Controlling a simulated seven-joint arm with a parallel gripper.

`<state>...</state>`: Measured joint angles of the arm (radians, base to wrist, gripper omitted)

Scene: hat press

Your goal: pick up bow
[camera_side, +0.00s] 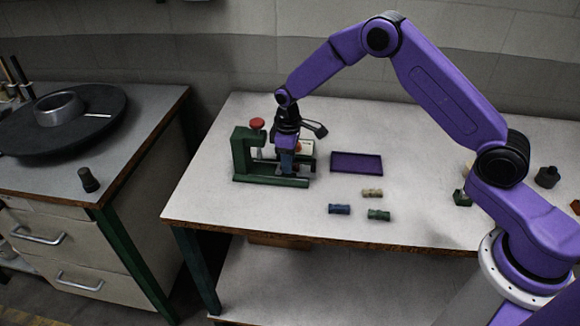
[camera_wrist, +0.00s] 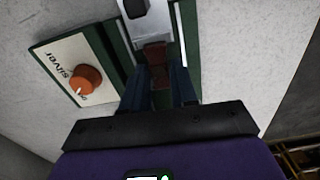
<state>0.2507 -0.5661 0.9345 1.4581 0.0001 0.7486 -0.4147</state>
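My gripper (camera_side: 287,170) points down into the green press (camera_side: 241,155) in the side view. In the wrist view its two dark blue fingers (camera_wrist: 160,84) stand apart on either side of a small reddish-brown piece (camera_wrist: 156,56), which may be the bow. I cannot tell whether the fingers press on it. The piece is hidden in the side view. Three small ribbed pieces lie on the table to the right of the press: blue (camera_side: 339,209), beige (camera_side: 372,193) and green (camera_side: 379,214). I cannot tell whether any of them is a bow.
A dark round platter (camera_side: 105,118) is on the left cabinet. The table's front left is clear.

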